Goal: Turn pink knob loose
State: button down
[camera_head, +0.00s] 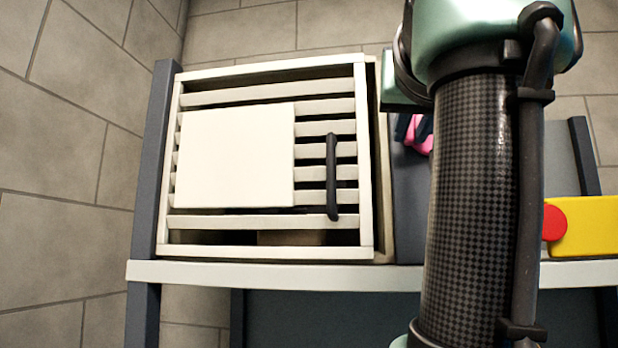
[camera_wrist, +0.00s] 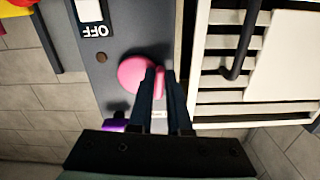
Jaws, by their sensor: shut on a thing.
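The pink knob (camera_wrist: 137,74) is on the dark grey panel (camera_wrist: 100,72) beside the slatted door. In the wrist view my gripper (camera_wrist: 160,72) has its two dark fingers close together on the knob's raised grip, which shows pink between and beside the fingertips. In the head view only part of the pink knob (camera_head: 425,146) shows, to the left of my arm, with a dark fingertip (camera_head: 404,128) against it. My arm hides much of the panel there.
A white slatted door (camera_head: 363,170) with a black handle (camera_head: 332,178) stands left of the panel. A yellow box with a red button (camera_head: 555,222) is at the right. A white OFF switch (camera_wrist: 90,11) and a purple part (camera_wrist: 114,125) sit near the knob.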

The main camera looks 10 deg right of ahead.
jog(key=shift+s+r+n, duration=0.1)
jog(key=shift+r+n, duration=0.2)
jog(key=shift+n, duration=0.2)
jog(key=c, duration=1.1)
grip_release()
jog(key=shift+c, duration=0.2)
jog(key=shift+o, duration=1.4)
jog(key=shift+w+d+f, duration=0.1)
jog(key=shift+w+f, duration=0.1)
jog(key=shift+s, duration=0.15)
jog(key=b+v, duration=0.6)
jog(key=v, duration=0.6)
jog(key=shift+s, duration=0.35)
